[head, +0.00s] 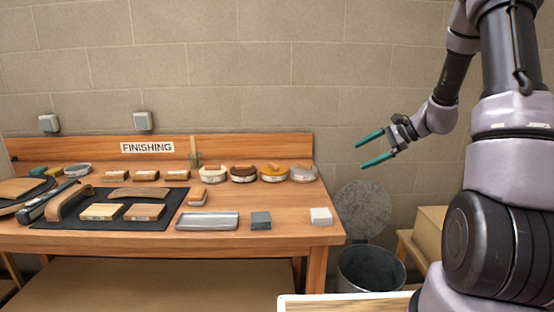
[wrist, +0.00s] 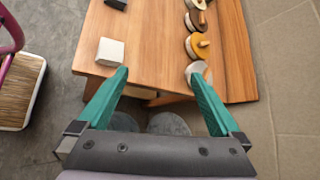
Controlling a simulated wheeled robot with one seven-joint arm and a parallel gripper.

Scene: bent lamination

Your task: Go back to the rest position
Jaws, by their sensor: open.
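My gripper (head: 372,149) is at the right of the head view, in the air above and to the right of the table's right end. Its two green fingers are spread apart with nothing between them. In the wrist view my gripper (wrist: 162,78) also shows open and empty, above the end of the wooden table (wrist: 150,45). No object touches the fingers in either view.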

